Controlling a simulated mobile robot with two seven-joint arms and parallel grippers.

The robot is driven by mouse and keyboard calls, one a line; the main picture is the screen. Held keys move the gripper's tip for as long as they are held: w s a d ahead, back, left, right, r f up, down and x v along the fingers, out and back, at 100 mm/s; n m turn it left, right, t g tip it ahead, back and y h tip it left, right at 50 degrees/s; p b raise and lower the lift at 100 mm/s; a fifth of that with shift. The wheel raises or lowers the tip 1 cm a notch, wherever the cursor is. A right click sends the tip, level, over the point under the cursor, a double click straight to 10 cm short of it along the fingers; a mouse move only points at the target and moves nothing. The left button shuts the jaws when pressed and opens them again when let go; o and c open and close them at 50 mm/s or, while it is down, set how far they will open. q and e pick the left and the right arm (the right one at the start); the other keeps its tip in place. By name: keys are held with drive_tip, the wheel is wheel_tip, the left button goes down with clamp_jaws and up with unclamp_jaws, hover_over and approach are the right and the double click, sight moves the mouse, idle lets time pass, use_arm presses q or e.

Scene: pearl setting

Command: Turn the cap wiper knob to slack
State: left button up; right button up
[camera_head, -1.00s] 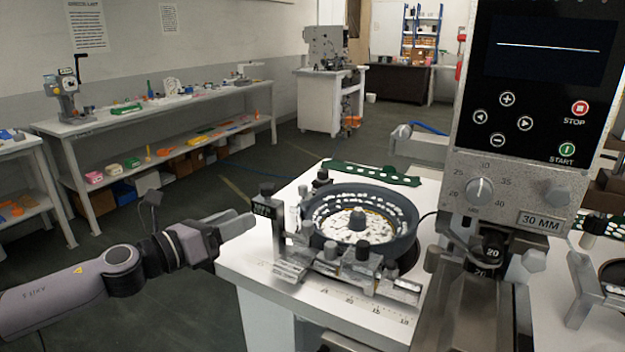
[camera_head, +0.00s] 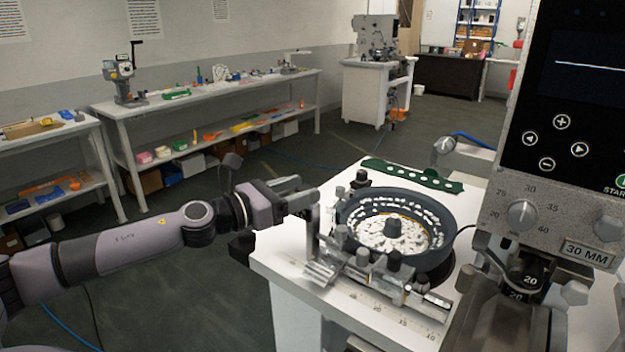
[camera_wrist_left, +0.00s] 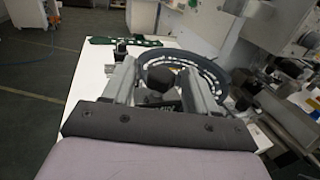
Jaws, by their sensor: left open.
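A dark rounded knob (camera_wrist_left: 160,77) sits between the two fingers of my left gripper in the left wrist view. A dark block with pale lettering (camera_wrist_left: 165,107), too small to read, is just below it. My left gripper (camera_head: 301,196) is open, with its fingers on either side of the knob; I cannot tell whether they touch it. In the head view the gripper hides most of the knob, at the left corner of the bowl feeder. The round dark bowl (camera_head: 440,218) holds many small white parts. My right gripper is not in view.
The white bench (camera_head: 290,262) carries the bowl, a rail with several small knobs (camera_head: 394,261) and a green perforated strip (camera_head: 412,176). A control panel with a dial (camera_head: 521,213) stands close on the right. Open floor lies to the left of the bench.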

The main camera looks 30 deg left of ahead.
sight(311, 187)
use_arm(q)
drive_tip(key=x, duration=0.1)
drive_tip(key=p+x, duration=0.1)
drive_tip(key=shift+w+d+r, duration=0.15)
drive_tip(key=shift+w+r, duration=0.05)
drive_tip(key=shift+w+d+f+p, duration=0.15)
drive_tip(key=shift+w+d+p, duration=0.15)
drive_tip(key=shift+w, duration=0.2)
drive_tip(key=c, duration=1)
